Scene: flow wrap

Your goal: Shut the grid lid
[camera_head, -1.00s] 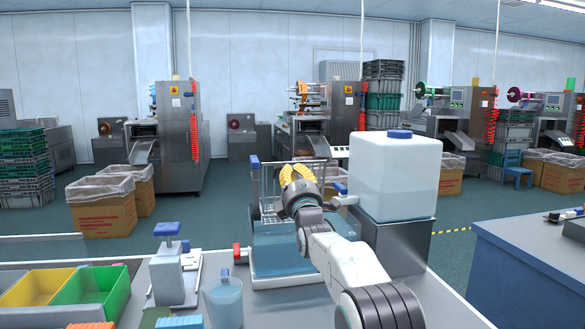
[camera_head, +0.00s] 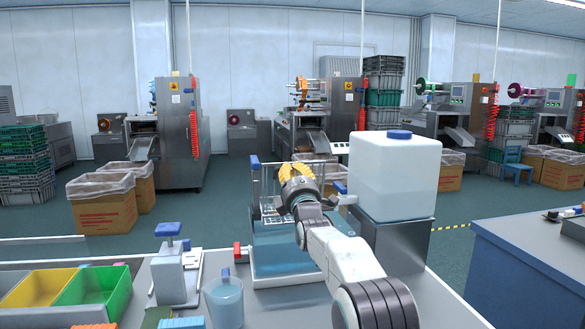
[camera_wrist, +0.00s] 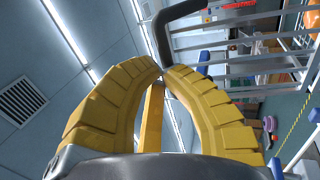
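The grid lid (camera_head: 271,212) is a metal wire grid standing raised at the back of a basin with blue water (camera_head: 285,262). Its bars (camera_wrist: 240,42) also show in the wrist view, with a dark bent handle (camera_wrist: 163,33) just past my fingertips. My gripper (camera_head: 296,170) is at the upper part of the grid, in front of it in the head view, and hides part of the bars. In the wrist view, its yellow fingers (camera_wrist: 162,70) come together at the tips with nothing seen between them. Whether they touch the handle is unclear.
A white tank (camera_head: 395,180) with a blue cap stands on a metal block right of the basin. A press-like device (camera_head: 176,275), a clear jug (camera_head: 224,300) and coloured bins (camera_head: 95,290) are to the left.

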